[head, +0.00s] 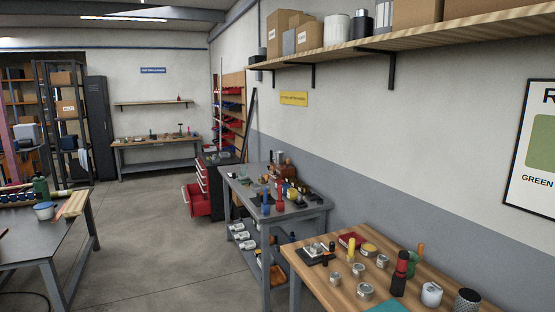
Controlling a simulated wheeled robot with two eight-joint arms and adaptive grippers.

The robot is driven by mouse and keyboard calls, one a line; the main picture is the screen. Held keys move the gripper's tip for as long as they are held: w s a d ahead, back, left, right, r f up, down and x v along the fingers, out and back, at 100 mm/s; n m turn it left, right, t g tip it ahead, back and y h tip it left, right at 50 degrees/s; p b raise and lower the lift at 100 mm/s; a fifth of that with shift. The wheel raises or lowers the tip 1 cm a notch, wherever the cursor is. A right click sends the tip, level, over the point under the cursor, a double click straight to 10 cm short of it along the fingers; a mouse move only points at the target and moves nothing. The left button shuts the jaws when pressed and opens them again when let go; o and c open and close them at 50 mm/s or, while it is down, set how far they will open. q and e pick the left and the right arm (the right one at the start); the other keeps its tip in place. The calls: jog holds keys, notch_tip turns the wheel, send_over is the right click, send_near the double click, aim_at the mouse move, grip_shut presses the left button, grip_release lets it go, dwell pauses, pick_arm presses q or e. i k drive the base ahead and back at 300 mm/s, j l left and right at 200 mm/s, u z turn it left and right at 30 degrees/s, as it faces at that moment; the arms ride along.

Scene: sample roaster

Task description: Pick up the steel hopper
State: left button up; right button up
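No object that I can surely name as the steel hopper shows. Several small round steel containers stand on the wooden bench (342,296) at the lower right, one of them (365,291) near its front edge. A dark mesh cylinder (466,301) and a white-grey canister (432,294) stand at its right end. I cannot tell whether any of these is the hopper. Neither of my grippers is in view.
A grey workbench (236,186) crowded with tools stands behind the wooden bench, along the right wall. A red drawer (198,201) sticks out into the aisle. Another grey table (25,247) is at the left. The concrete floor (150,250) between is clear.

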aim_at(279, 155)
jog(key=i+j+u, duration=0.3)
jog(key=i, duration=0.4)
jog(key=i+j+u, duration=0.25)
jog(key=i, duration=0.5)
jog(key=i+u, duration=0.3)
jog(key=i, duration=0.45)
jog(key=i+z, duration=0.1)
jog(key=i, duration=0.35)
jog(key=i+j+z, duration=0.15)
jog(key=i, duration=0.35)
jog(key=i+j+z, duration=0.1)
jog(key=i, duration=0.35)
jog(key=i+j+z, duration=0.1)
jog(key=i, duration=0.35)
jog(key=i+j+z, duration=0.2)
jog(key=i+z, duration=0.25)
jog(key=i+j+z, duration=0.2)
jog(key=z, duration=0.3)
jog(key=i+j+z, duration=0.2)
jog(key=j+z, duration=0.25)
jog(key=i+j+z, duration=0.15)
jog(key=j+z, duration=0.35)
jog(key=i+j+z, duration=0.1)
jog(key=j+z, duration=0.35)
